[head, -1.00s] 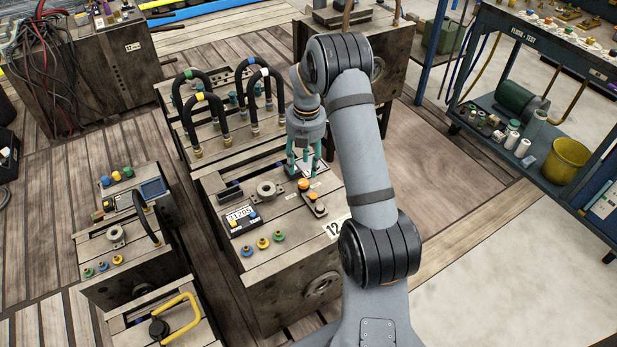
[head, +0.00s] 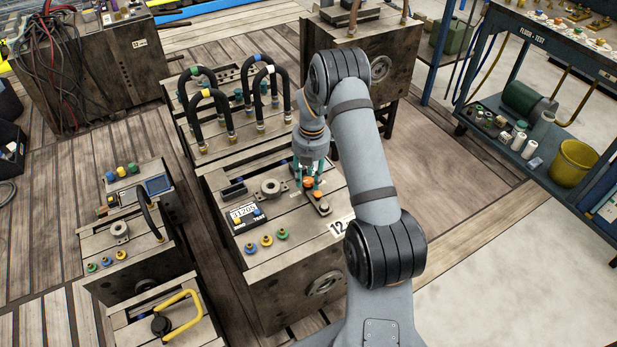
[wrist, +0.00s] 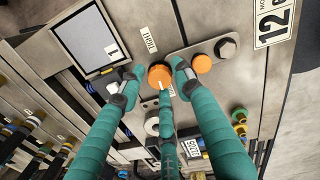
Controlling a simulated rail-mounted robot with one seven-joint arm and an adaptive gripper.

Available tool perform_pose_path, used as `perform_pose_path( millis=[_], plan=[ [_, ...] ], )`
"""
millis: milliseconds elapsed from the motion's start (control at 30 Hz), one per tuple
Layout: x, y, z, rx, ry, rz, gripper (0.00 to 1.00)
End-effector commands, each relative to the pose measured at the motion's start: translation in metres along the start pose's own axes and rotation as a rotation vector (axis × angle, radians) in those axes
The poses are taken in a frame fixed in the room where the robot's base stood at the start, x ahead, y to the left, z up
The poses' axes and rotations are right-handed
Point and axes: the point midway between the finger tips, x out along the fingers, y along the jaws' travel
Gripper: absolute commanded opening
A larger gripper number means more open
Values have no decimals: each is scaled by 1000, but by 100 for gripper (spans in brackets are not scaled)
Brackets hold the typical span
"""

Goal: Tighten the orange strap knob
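The orange strap knob (wrist: 160,75), with a white pointer line, sits at one end of a grey metal strap (wrist: 215,52) on the mould top. In the head view the knob (head: 308,182) is just under my gripper (head: 310,176). In the wrist view my gripper's teal fingers (wrist: 157,79) stand around the knob, one on each side and one below it in the picture. Gaps show beside the knob, so the fingers look open; contact is not clear. A smaller orange cap (wrist: 201,63) and a dark bolt (wrist: 227,48) sit further along the strap.
A label reading "TIGHT" (wrist: 149,40) is near the knob. A screen-like panel (wrist: 88,38) lies to the left in the wrist view. Black hose loops (head: 265,90) rise behind the mould. A numbered counter (head: 244,214) and coloured fittings (head: 266,241) are towards the front.

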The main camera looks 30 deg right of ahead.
Motion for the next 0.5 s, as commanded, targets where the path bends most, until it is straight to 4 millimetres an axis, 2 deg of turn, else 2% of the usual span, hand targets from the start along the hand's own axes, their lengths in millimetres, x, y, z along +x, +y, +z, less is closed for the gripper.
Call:
perform_pose_path(
  millis=[500],
  plan=[
    [0, 0, 0, 0, 1, -1, 2]
  ],
)
